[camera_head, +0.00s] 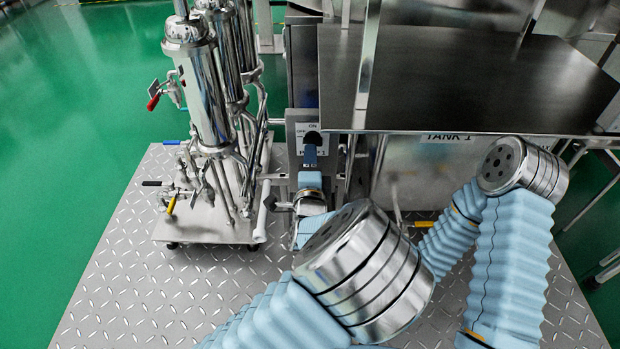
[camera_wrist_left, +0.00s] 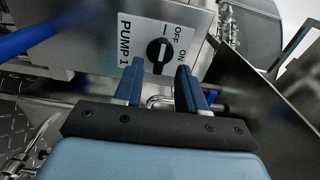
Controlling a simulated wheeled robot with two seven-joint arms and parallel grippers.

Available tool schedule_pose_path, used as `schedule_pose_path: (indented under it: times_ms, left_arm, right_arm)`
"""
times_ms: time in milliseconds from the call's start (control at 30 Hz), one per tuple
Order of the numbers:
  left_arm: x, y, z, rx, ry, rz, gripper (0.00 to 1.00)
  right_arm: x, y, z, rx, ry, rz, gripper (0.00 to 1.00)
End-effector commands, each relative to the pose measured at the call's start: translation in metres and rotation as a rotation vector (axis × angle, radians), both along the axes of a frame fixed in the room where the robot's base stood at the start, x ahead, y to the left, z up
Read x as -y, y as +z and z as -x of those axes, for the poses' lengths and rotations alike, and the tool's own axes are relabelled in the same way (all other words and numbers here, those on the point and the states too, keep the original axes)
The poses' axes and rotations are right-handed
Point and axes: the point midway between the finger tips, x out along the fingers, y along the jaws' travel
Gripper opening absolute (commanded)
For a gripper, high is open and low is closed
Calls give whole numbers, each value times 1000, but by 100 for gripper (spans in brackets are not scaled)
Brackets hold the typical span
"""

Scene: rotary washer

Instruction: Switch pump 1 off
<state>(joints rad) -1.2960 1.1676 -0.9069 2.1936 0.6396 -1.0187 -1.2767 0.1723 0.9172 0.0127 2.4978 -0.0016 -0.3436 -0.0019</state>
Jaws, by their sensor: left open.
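The pump 1 switch is a black rotary knob (camera_wrist_left: 159,52) on a white plate marked PUMP 1, OFF and ON. Its pale mark runs roughly up and down in the wrist view; I cannot tell which label it points to. In the head view the knob (camera_head: 313,137) is partly covered by my gripper. My left gripper (camera_wrist_left: 158,75) is open, its two blue fingers apart and empty. The knob appears beyond the gap between them, and contact is not visible. The left gripper also shows in the head view (camera_head: 311,154). My right gripper is not in view.
The plate sits on a grey control box (camera_wrist_left: 90,40). Steel filter cylinders (camera_head: 205,95) with coloured valve handles stand left of it. A steel panel (camera_head: 450,80) overhangs on the right, above tank 1 (camera_head: 420,165). A blue tube (camera_wrist_left: 28,40) shows in the wrist view.

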Motion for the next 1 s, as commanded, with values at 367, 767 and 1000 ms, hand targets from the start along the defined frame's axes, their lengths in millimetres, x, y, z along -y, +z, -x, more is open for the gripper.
schedule_pose_path:
  times_ms: [367, 767, 1000]
  left_arm:
    - [0, 1, 77, 0, -1, 0, 40]
    - [-1, 0, 86, 0, 2, 1, 40]
    - [-1, 0, 86, 0, 2, 0, 40]
  right_arm:
    - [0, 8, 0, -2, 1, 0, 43]
    - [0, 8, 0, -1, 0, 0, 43]
    - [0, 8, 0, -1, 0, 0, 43]
